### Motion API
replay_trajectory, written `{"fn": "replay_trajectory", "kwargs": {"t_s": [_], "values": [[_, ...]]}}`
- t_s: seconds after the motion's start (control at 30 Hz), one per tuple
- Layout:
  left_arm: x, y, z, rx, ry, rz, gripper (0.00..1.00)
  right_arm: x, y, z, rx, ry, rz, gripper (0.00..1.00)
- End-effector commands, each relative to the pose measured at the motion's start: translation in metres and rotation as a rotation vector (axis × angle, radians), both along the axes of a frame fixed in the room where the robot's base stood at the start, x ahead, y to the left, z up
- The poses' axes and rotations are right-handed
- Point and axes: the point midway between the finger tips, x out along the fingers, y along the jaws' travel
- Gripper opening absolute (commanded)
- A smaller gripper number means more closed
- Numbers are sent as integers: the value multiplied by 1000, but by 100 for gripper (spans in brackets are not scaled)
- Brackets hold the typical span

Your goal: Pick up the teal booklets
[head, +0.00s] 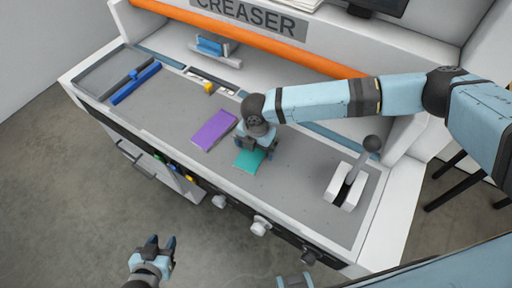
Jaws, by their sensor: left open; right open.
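A teal booklet stack (249,160) lies flat on the grey bed of the creaser, right of a purple booklet stack (214,130). My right gripper (257,154) is over the teal booklets with its fingers pointing down. Its fingers are open, and the gripper hides the far part of the teal booklets. I cannot tell whether the fingers touch them. My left gripper (160,243) is open and empty, over the floor in front of the machine.
The creaser's lever (354,178) stands on the right of the bed. A blue bar (136,84) lies on the left, and an orange rail (262,43) runs along the back. Knobs (261,225) stick out from the front edge. The bed's front right is bare.

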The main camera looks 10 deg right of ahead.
Motion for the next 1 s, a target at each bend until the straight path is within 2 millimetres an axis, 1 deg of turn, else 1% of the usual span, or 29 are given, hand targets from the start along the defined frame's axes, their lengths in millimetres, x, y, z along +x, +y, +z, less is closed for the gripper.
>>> {"fn": "replay_trajectory", "kwargs": {"t_s": [0.13,0.17,0.2,0.27,0.3,0.37,0.4,0.6,0.73,0.87,1.0], "values": [[-1,0,-1,1,2,0,43,0,0,0,0,0,0,100],[-1,0,-1,1,3,0,43,0,0,0,0,0,0,93],[-1,0,-2,0,4,0,43,0,0,0,0,0,0,84],[-1,0,-3,1,5,0,43,0,0,0,0,0,0,70],[-2,0,-3,1,6,0,43,0,0,0,0,0,0,61],[-2,0,-4,1,7,0,43,0,0,0,0,0,0,47],[-2,0,-4,1,8,0,43,0,0,0,-1,1,0,46],[-2,1,-4,1,8,0,43,0,0,1,0,0,0,45],[-2,1,0,2,8,0,43,0,0,4,0,0,0,45],[-2,1,9,2,7,1,43,0,0,14,1,1,0,45],[-1,3,26,5,2,3,43,-1,0,32,0,1,0,45]]}}
